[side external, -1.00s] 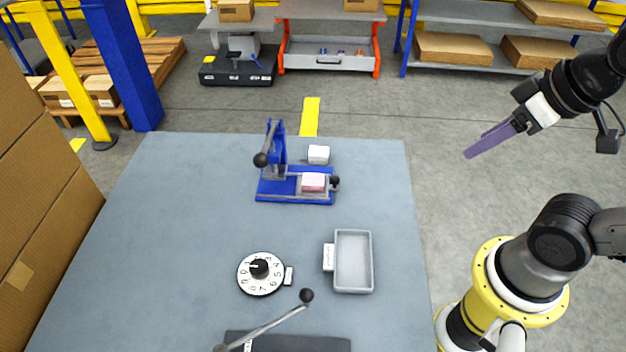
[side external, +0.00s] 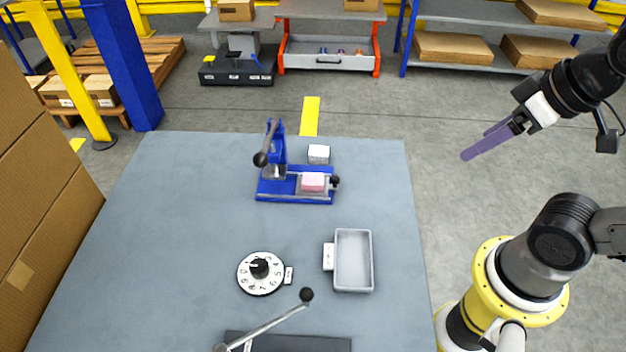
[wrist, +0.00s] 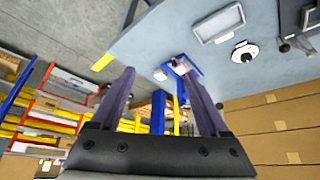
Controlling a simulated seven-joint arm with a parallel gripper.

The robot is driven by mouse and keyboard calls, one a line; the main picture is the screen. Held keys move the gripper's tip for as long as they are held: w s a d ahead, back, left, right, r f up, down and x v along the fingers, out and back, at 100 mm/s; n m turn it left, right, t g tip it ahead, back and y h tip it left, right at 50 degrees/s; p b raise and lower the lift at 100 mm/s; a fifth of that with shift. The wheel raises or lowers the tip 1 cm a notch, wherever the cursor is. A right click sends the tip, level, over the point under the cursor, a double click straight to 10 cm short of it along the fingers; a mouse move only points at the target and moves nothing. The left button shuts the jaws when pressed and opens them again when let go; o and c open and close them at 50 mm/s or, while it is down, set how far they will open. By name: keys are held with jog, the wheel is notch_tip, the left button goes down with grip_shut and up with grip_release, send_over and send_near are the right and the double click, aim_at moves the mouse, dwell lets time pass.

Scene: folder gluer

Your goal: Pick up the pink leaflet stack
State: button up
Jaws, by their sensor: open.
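The pink leaflet stack (side external: 312,181) lies on the grey bed at the right end of a blue hand press (side external: 294,190) on the table. The press's lever with a dark knob (side external: 260,159) stands raised to its left. My gripper (side external: 472,148) is in the air right of the table, well away from the stack, with its purple fingers apart. In the wrist view my gripper (wrist: 163,82) shows both fingers spread with nothing between them. The blue press (wrist: 184,66) shows small beyond the fingers there; the stack is too small to make out well.
A grey tray (side external: 371,262) with a white label stands at the table's right. A numbered dial (side external: 261,273) lies left of it. A long-handled device (side external: 290,343) is at the front edge. A white block (side external: 319,154) sits behind the press. The table's left is clear.

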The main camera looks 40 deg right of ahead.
dwell(0.3)
jog(key=w+r+n, duration=0.4)
jog(key=w+r, duration=0.2)
jog(key=w, duration=0.2)
jog(key=n+g, duration=0.5)
jog(key=g, duration=0.1)
send_over(313, 179)
jog(key=f, duration=2.3)
jog(key=shift+w+a+f, duration=0.1)
jog(key=shift+w+f, duration=0.1)
jog(key=shift+w, duration=0.05)
jog(key=shift+s+f, duration=0.15)
jog(key=shift+f, duration=1.4)
jog(key=shift+s+f, duration=0.1)
jog(key=shift+f, duration=1.4)
